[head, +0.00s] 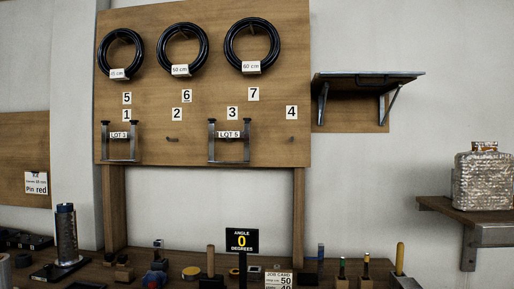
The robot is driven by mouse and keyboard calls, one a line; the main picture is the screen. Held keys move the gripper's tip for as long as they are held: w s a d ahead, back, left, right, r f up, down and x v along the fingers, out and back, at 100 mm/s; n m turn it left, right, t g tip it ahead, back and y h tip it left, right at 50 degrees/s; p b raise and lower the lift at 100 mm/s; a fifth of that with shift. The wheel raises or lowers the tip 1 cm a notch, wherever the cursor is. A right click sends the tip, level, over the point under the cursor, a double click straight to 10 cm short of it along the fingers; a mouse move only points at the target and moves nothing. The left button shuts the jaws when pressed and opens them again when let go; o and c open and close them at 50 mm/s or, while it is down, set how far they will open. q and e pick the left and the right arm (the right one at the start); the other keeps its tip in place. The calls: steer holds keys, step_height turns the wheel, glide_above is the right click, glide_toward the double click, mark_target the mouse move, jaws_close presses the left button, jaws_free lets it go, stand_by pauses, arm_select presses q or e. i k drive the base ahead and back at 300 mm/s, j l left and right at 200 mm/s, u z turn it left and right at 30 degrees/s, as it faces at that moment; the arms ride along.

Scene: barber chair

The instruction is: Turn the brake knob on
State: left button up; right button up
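No brake knob can be made out in the head view, and no barber chair shows. Small items on the bench (135,275) are partly cut off by the bottom edge, and some are too small to identify. Neither of my grippers is in view. A black sign (242,241) reading "ANGLE 0 DEGREES" stands on the bench near the middle.
A wooden pegboard (205,95) holds several black coils. A bracketed shelf (368,77) is right of it. A lower right shelf (465,213) bears a silvery container (483,180). A dark cylinder (67,235) stands at left. The bench is crowded.

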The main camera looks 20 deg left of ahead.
mark_target(47, 268)
steer(key=u, duration=1.9)
